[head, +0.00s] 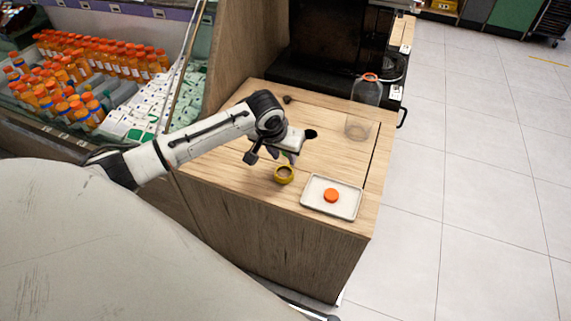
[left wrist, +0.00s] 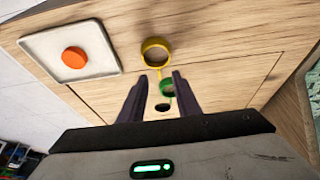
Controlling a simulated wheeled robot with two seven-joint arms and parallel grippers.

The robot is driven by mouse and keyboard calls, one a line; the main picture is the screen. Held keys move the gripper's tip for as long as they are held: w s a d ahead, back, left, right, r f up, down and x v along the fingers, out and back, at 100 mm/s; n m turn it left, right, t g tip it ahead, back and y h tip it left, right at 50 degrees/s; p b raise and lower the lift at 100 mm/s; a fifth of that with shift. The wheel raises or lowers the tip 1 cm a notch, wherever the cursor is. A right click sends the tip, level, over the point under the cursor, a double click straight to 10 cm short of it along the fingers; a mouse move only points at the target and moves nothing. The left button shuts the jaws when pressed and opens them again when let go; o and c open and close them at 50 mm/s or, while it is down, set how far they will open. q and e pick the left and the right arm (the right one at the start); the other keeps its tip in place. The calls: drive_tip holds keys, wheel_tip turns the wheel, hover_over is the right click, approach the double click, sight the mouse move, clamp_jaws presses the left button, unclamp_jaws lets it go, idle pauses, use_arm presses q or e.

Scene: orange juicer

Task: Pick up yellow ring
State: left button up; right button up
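The yellow ring (head: 284,180) rests on the wooden counter top, left of the tray in the head view. In the left wrist view the yellow ring (left wrist: 156,43) lies just beyond my fingertips, apart from them. My left gripper (head: 289,157) is over the counter beside the ring, on its far side in the head view. In the left wrist view my left gripper (left wrist: 160,77) is open, its two dark fingers apart with nothing held. My right gripper is not in view.
A pale tray (head: 312,201) with an orange cap (head: 331,195) sits near the front edge. A clear bottle (head: 365,92) stands at the back right. A dark hole (head: 310,134) is in the counter top. Juice bottles (head: 90,60) fill a case at left.

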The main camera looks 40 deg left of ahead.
sight(288, 166)
use_arm(q)
drive_tip(key=shift+w+x, duration=0.2)
drive_tip(key=shift+x, duration=2.55)
drive_tip(key=shift+d+r, duration=0.1)
clamp_jaws()
